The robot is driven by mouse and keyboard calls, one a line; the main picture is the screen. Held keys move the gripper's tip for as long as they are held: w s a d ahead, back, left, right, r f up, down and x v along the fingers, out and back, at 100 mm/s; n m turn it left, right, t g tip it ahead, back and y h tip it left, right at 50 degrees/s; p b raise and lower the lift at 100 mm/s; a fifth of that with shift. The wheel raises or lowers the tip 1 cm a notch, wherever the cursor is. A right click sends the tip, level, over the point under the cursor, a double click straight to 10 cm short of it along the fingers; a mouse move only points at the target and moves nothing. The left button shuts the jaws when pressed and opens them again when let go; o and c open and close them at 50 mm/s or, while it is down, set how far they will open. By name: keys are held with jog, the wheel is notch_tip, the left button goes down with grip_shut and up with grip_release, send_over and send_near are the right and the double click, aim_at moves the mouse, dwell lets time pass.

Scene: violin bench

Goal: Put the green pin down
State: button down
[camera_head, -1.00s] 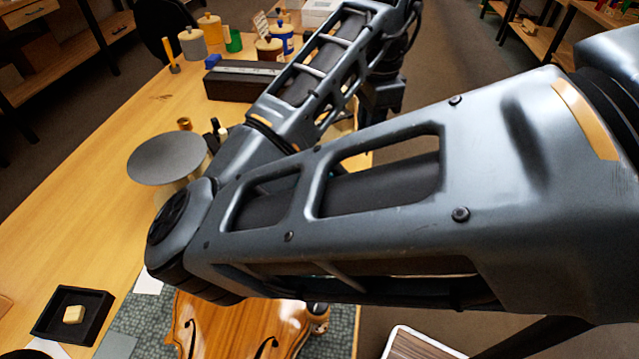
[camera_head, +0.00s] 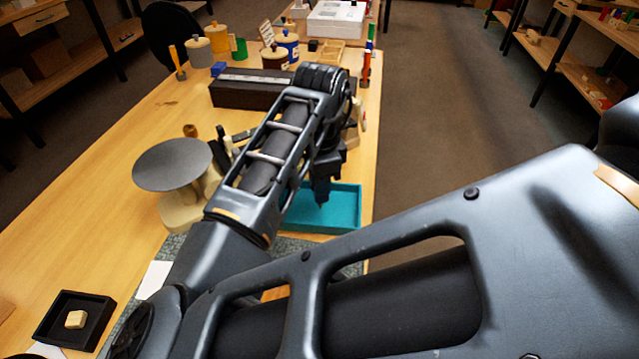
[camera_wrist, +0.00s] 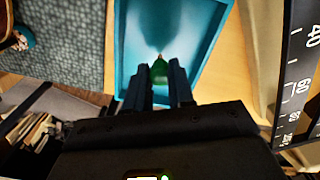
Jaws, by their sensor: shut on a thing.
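The green pin (camera_wrist: 159,72) is between the two fingers of my gripper (camera_wrist: 160,85) in the wrist view, its narrow tip pointing away from the palm. My gripper is shut on it. Beyond the pin is the floor of a teal tray (camera_wrist: 207,50), so the pin is over or inside the tray; its height above the floor is hard to tell. In the head view my gripper (camera_head: 321,194) points down at the teal tray (camera_head: 345,220), and the pin cannot be made out there.
A dark long box (camera_head: 240,88) lies behind the tray. A round grey disc on a stand (camera_head: 172,165) is to the left. A black tray (camera_head: 92,325) with a pale block sits at the lower left. The wooden table (camera_head: 90,200) is clear at left.

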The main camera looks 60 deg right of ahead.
jog(key=shift+f, duration=0.1)
jog(key=shift+f, duration=0.15)
jog(key=c, duration=1)
grip_release()
jog(key=shift+o, duration=0.2)
jog(key=shift+r, duration=0.2)
notch_tip(320, 180, up, 12)
